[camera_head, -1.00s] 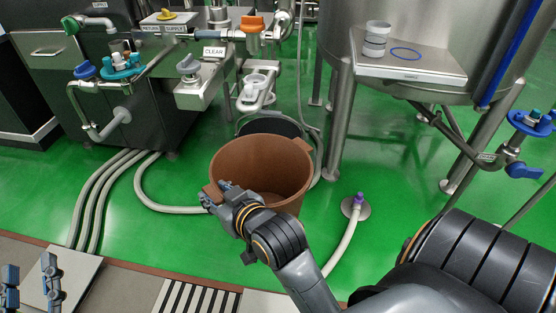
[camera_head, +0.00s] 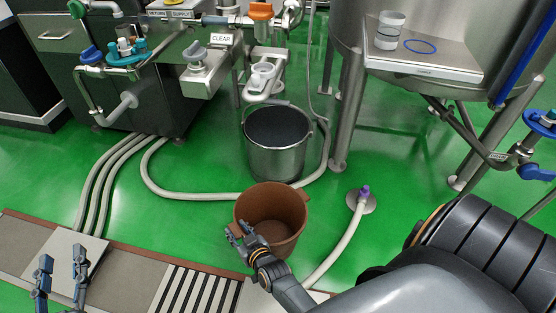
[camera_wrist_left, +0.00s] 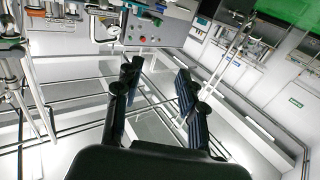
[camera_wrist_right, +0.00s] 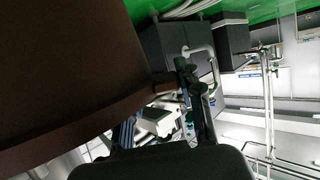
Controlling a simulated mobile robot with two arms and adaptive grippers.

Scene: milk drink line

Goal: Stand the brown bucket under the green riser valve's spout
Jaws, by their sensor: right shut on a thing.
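The brown bucket (camera_head: 273,212) is upright and looks empty in the head view, in front of a steel bucket. My right gripper (camera_head: 237,233) is shut on a small lug at its left rim. In the right wrist view the bucket's dark wall (camera_wrist_right: 65,70) fills the left side, with the lug between the fingers. I cannot tell whether the bucket touches the floor. A green-handled valve (camera_head: 77,9) shows at the top left edge; its spout is not clear. My left gripper (camera_head: 60,268) is open and empty at the lower left; its spread fingers show in the left wrist view (camera_wrist_left: 155,92).
The steel bucket (camera_head: 276,160) stands below the orange-handled valve (camera_head: 261,11). Grey hoses (camera_head: 150,180) cross the green floor, and a purple-topped hose fitting (camera_head: 362,197) is to the right. A tank with a shelf (camera_head: 425,62) stands at the upper right.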

